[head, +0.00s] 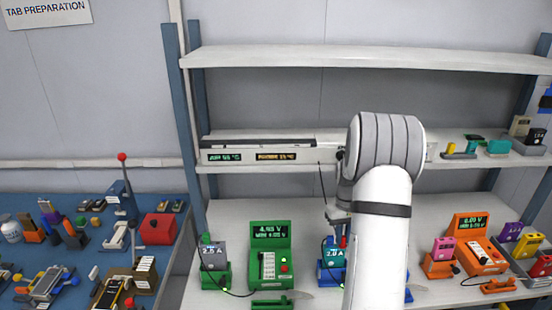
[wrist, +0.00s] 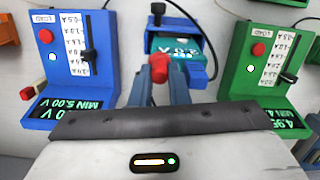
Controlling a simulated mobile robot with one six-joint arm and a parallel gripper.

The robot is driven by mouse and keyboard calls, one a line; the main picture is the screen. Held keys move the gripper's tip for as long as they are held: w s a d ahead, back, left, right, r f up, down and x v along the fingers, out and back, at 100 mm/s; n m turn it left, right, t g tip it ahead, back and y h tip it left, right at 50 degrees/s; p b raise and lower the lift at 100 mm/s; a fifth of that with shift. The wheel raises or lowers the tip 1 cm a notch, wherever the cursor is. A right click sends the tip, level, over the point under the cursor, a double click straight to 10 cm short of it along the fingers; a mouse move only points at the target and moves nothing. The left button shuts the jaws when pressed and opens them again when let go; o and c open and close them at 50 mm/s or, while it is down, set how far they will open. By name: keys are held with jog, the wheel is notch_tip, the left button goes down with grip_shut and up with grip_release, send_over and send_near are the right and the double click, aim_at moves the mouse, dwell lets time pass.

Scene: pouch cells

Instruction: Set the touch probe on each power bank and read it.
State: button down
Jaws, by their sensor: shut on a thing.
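My gripper (wrist: 160,72) is shut on a red-tipped touch probe (wrist: 159,65). In the wrist view the probe is in front of a teal power bank (wrist: 190,48) standing in a blue dock (wrist: 157,22); I cannot tell whether they touch. In the head view my gripper (head: 338,215) is above that dock (head: 328,275), partly hidden by my arm. A grey power bank (head: 212,254) stands in a green dock (head: 216,278) at left. A pink power bank (head: 443,247) stands in an orange dock (head: 438,267) at right.
A green tester (head: 269,240) showing 4.93 V and an orange tester (head: 474,226) stand on the bench. A blue tester (wrist: 72,70) shows in the wrist view. Yellow (head: 526,246) and purple (head: 511,230) packs sit far right. A shelf (head: 260,168) runs behind; a cluttered blue table (head: 80,205) is left.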

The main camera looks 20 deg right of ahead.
jog(key=shift+w+d+r+p, duration=0.1)
jog(key=shift+w+r+p, duration=0.1)
jog(key=shift+r+p, duration=1.05)
jog(key=shift+w+r+p, duration=0.2)
jog(key=shift+r+p, duration=0.5)
jog(key=shift+r, duration=1)
